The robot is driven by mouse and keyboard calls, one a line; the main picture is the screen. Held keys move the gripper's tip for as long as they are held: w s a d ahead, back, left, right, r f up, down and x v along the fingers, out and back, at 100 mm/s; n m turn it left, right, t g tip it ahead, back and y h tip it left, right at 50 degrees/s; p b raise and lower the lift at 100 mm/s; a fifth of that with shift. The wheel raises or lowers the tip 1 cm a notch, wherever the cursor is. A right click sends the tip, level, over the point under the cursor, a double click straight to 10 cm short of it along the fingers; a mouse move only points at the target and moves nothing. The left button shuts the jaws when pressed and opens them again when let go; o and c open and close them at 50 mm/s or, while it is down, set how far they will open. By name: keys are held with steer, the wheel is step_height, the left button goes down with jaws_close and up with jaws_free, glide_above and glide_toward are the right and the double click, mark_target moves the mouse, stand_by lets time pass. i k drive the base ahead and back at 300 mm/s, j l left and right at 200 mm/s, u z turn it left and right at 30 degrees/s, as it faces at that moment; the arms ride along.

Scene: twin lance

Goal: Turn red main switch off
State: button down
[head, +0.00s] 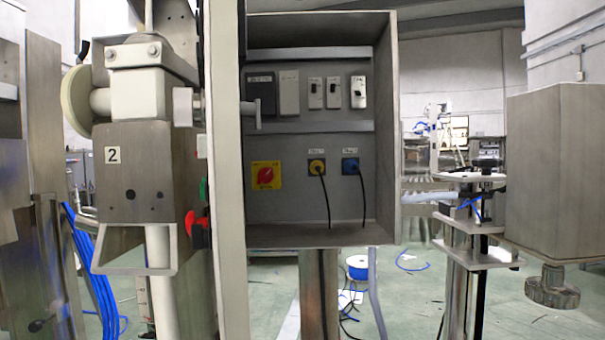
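The red main switch (265,175) is a red rotary knob on a square yellow plate. It sits at the lower left inside an open grey electrical cabinet (387,130), in the middle of the head view. The knob looks slightly tilted, but its exact setting is too small to read. Nothing covers it and nothing touches it. My gripper does not show in the head view.
A pale upright post (228,200) stands at the cabinet's left edge. A metal unit marked 2 (145,180) is left of it. Yellow (317,167) and blue sockets (350,166) with black cables are right of the switch. A grey box (555,175) stands at the far right.

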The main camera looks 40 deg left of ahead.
mark_target(266, 175)
steer(key=i+l+u, duration=0.15)
steer(key=l, duration=0.15)
steer(key=i+l+u, duration=0.2)
steer(key=l, duration=0.15)
steer(key=l+u, duration=0.15)
steer(key=l, duration=0.15)
steer(key=i+l+u, duration=0.2)
steer(key=l, duration=0.15)
steer(key=k+u, duration=0.1)
steer(key=u, duration=0.9)
